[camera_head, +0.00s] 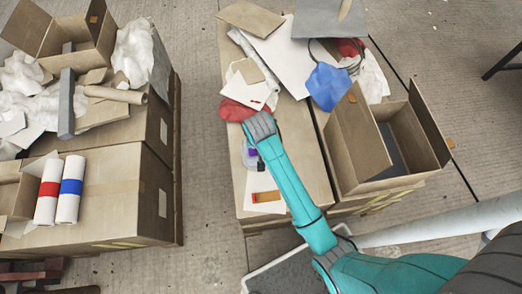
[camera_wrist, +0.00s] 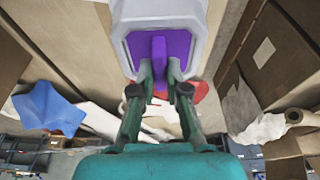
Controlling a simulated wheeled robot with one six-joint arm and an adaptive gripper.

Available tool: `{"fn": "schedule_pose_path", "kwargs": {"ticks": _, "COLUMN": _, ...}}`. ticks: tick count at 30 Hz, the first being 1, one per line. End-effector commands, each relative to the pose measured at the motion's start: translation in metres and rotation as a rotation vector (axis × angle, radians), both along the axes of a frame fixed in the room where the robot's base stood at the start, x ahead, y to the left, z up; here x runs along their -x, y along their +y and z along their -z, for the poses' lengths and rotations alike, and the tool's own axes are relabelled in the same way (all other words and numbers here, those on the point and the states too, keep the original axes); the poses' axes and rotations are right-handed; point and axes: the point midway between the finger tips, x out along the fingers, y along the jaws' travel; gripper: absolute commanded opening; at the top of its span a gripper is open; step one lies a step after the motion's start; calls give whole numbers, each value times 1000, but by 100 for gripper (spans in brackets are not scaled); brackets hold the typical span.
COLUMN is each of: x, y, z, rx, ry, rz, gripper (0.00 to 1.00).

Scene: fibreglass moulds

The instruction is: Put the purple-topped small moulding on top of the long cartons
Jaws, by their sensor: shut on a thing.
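My gripper (camera_wrist: 160,80) is shut on the purple-topped small moulding. In the wrist view the moulding (camera_wrist: 200,25) is a pale grey rounded shell around a purple face with a raised purple rib, and my fingers pinch that rib. In the head view the moulding (camera_head: 262,160) shows only partly beside my teal arm, over the middle long cartons (camera_head: 312,165). My arm hides most of the gripper there. I cannot tell whether the moulding touches the carton top or hangs above it.
Red cloth (camera_head: 237,110), boards (camera_head: 275,60), blue cloth (camera_head: 328,86) and an open box (camera_head: 358,140) crowd the middle cartons. At left, another carton stack (camera_head: 125,200) holds white rolls with red and blue bands (camera_head: 70,188). Bare floor (camera_head: 205,130) separates the stacks.

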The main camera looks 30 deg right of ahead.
Motion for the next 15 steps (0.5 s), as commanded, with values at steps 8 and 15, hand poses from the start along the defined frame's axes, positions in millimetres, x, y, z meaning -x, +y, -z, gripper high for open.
{"fn": "schedule_pose_path", "kwargs": {"ticks": 8, "x": 0, "y": 0, "z": 23, "rx": 0, "ry": 0, "rz": -1, "gripper": 0}}
{"fn": "schedule_pose_path", "kwargs": {"ticks": 15, "x": 0, "y": 0, "z": 51, "rx": 0, "ry": 0, "rz": -2, "gripper": 0}}
